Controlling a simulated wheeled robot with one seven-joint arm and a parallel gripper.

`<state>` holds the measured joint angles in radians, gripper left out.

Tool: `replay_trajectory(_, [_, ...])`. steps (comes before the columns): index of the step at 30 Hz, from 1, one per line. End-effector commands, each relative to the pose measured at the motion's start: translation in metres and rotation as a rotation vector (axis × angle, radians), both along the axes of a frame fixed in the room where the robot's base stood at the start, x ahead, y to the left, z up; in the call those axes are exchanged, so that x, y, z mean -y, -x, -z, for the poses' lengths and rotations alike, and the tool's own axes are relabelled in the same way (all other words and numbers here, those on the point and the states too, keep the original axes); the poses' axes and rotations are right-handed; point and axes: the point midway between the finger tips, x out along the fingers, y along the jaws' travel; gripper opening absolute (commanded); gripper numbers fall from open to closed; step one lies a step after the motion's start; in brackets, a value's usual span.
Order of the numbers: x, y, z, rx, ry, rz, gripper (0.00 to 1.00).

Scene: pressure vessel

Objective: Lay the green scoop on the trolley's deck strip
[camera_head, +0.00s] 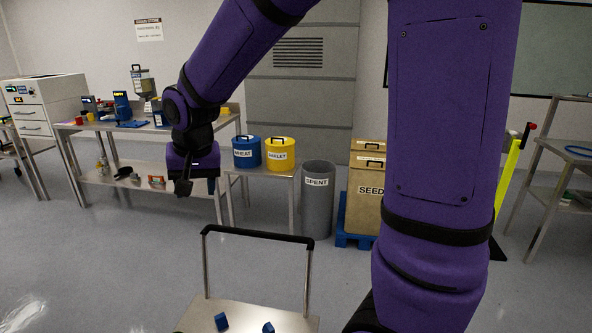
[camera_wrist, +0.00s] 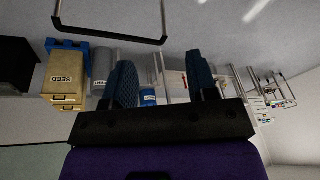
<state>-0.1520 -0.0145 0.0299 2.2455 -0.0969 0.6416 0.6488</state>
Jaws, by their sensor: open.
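My gripper (camera_head: 197,187) hangs in the air left of and beyond the trolley's handle, pointing down. In the wrist view its two dark fingers (camera_wrist: 165,80) are apart, with only distant background between them. The trolley (camera_head: 250,317) stands at the bottom of the head view, with a black-topped handle and a pale deck cut off by the frame edge. Two small blue pieces (camera_head: 221,321) (camera_head: 268,327) are on the deck. The handle (camera_wrist: 110,36) also shows in the wrist view. I cannot make out the green scoop for certain; a small green item (camera_head: 567,197) is on the right-hand table's lower shelf.
A steel bench (camera_head: 150,130) with tools stands at the back left. Blue (camera_head: 246,153) and yellow (camera_head: 280,154) drums sit on a low stand beside a grey SPENT bin (camera_head: 318,200) and SEED boxes (camera_head: 366,195). Open floor lies left of the trolley.

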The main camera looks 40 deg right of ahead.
Motion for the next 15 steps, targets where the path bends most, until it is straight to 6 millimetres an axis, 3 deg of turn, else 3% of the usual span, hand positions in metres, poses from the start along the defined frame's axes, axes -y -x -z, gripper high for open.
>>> replay_trajectory(6, [0.027, 0.058, -0.047, 0.053, 0.028, -0.09, 0.53])
replay_trajectory(15, [0.053, 0.143, -0.083, 0.118, 0.074, -0.222, 0.53])
